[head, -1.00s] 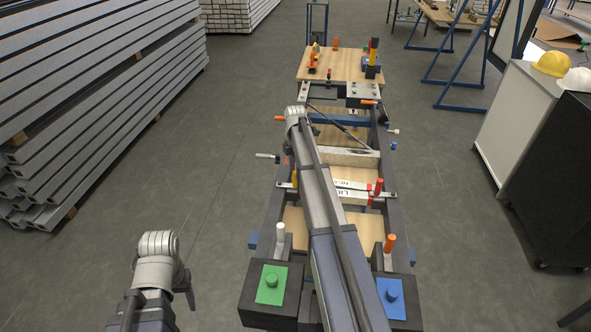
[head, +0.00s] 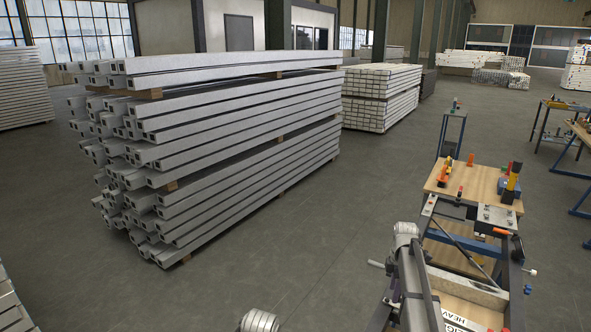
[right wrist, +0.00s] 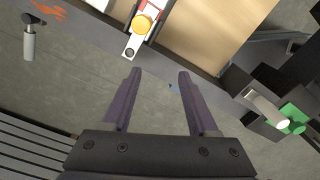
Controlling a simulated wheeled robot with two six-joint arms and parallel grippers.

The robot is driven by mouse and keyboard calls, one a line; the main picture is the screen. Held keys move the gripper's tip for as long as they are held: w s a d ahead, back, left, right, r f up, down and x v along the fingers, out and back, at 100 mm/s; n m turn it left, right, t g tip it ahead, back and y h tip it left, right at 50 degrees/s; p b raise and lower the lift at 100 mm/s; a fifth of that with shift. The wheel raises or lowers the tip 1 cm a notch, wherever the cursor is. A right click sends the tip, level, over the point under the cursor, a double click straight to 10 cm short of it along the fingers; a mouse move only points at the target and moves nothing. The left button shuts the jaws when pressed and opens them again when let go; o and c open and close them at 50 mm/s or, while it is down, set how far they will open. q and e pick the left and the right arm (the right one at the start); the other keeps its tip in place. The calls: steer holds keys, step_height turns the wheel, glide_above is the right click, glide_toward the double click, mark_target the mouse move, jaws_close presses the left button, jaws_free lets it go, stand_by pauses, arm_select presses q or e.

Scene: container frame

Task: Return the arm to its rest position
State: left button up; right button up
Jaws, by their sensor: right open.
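My right arm (head: 412,265) reaches up the left side of the container frame (head: 515,285) in the head view. Its gripper does not show clearly there. In the right wrist view my right gripper (right wrist: 157,85) is open, with two dark fingers apart and only grey floor between them. Nothing is held. The frame's grey rail (right wrist: 195,70) runs diagonally just beyond the fingertips. Of my left arm, only a rounded grey joint (head: 260,321) shows at the bottom edge of the head view; its gripper is out of sight.
A bracket with a yellow-orange knob (right wrist: 143,24) sits by the rail, near a wooden board (right wrist: 215,30). A green knob (right wrist: 292,118) is at the right. A large stack of grey beams (head: 220,150) stands left; open floor (head: 330,240) lies between it and the frame.

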steer(key=s+a+m, duration=0.2)
steer(key=s+a, duration=0.3)
steer(key=a, duration=0.4)
steer(key=s+a+m, duration=0.3)
steer(key=s+a, duration=0.3)
steer(key=a, duration=0.3)
steer(key=s+a+m, duration=0.3)
steer(key=s+a, duration=0.3)
steer(key=s, duration=0.3)
steer(key=s+a+m+h, duration=0.1)
steer(key=s+a+m, duration=0.2)
steer(key=s+a, duration=0.4)
steer(key=shift+s+a+m, duration=0.15)
steer(key=shift+s+m, duration=0.25)
steer(key=shift+s, duration=0.45)
steer(key=shift+r, duration=0.1)
